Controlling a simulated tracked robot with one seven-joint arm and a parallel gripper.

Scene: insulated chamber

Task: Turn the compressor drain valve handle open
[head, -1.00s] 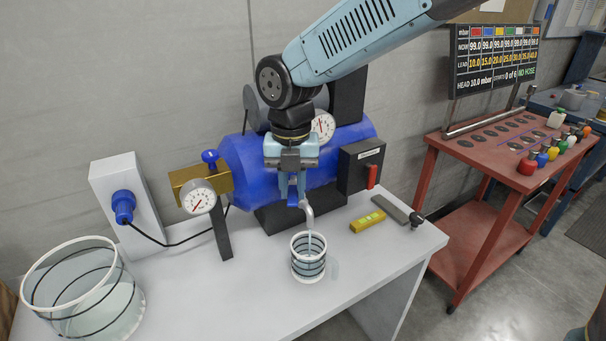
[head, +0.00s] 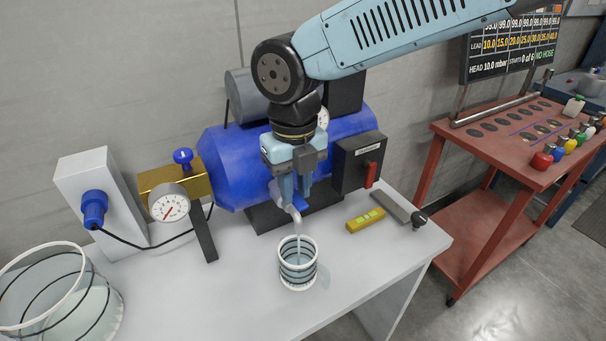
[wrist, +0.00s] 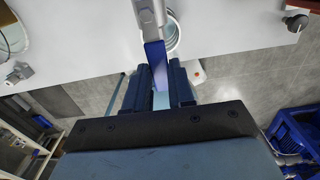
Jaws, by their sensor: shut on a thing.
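The blue compressor tank (head: 228,165) lies on the white bench. A grey drain spout (head: 293,214) curves out below its front. My gripper (head: 293,190) is at the spout, pointing down, with its fingers shut on the blue drain valve handle (head: 302,203). In the wrist view, the handle (wrist: 155,54) runs from the grey valve body (wrist: 148,10) in between my fingers (wrist: 159,82). My fingers hide part of the handle. A striped clear cup (head: 298,274) stands under the spout, and a thin pale stream appears to run down into it.
A gauge (head: 169,206) on a brass block, a blue plug (head: 94,208) with a cable and a large clear bin (head: 98,306) are at left. A red-levered switch box (head: 360,163) stands close right of my gripper. A yellow level (head: 366,220) lies on the bench.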

